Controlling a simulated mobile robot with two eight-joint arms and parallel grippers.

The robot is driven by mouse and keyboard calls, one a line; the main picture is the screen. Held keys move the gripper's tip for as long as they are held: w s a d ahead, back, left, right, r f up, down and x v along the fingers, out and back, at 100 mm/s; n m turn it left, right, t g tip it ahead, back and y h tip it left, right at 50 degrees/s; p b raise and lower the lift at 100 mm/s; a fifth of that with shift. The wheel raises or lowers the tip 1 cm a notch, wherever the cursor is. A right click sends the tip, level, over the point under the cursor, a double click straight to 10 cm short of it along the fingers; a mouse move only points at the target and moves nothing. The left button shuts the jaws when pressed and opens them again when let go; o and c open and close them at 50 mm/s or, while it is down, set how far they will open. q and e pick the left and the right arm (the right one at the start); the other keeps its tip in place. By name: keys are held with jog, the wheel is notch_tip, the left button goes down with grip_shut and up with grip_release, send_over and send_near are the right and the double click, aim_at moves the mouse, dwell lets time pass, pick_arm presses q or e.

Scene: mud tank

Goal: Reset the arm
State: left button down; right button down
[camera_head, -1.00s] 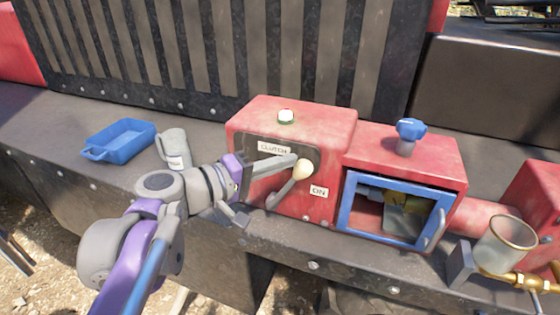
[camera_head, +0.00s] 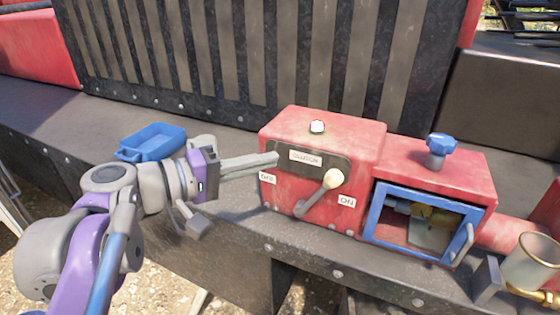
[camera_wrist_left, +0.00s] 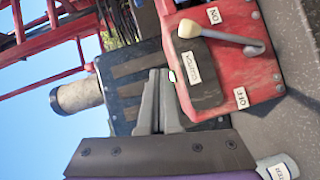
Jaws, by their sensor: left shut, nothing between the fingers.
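My left gripper (camera_head: 276,159) reaches in from the left with its fingers together and empty. Its tips are at the left part of the red clutch box (camera_head: 372,148), in front of the dark lever plate in the picture; I cannot tell if they touch. The lever with a cream knob (camera_head: 333,178) stands apart from the fingers, on the side of the ON label (camera_head: 346,201). The wrist view shows the shut fingers (camera_wrist_left: 158,76), the lever knob (camera_wrist_left: 189,29) and the OFF label (camera_wrist_left: 240,97). My right gripper is not in view.
A blue tray (camera_head: 152,142) and a partly hidden grey mug (camera_head: 201,142) are behind my left arm. Right of the clutch box are a blue-framed door (camera_head: 377,214), a blue knob (camera_head: 440,144) and a glass cup (camera_head: 532,262).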

pick_arm(q)
jog(key=shift+a+r, duration=0.15)
jog(key=shift+a, duration=0.15)
jog(key=shift+s+d, duration=0.1)
jog(key=s+f+m+g+y, duration=0.1)
jog(key=s+f+g+y, duration=0.15)
jog(key=f, duration=0.75)
jog(key=s+f+m+g+y, duration=0.1)
jog(key=s+f+y, duration=0.2)
jog(key=f, duration=0.7)
jog(key=s+a+f+m+y, duration=0.1)
jog(key=s+a+f+y, duration=0.2)
jog(key=f, duration=0.5)
jog(key=s+a+f+m+y, duration=0.2)
jog(key=s+a+f+y, duration=0.1)
jog(key=a+f, duration=0.4)
jog(key=shift+s+a+f+y, duration=0.15)
jog(key=shift+f+y, duration=0.6)
jog(key=shift+y, duration=0.1)
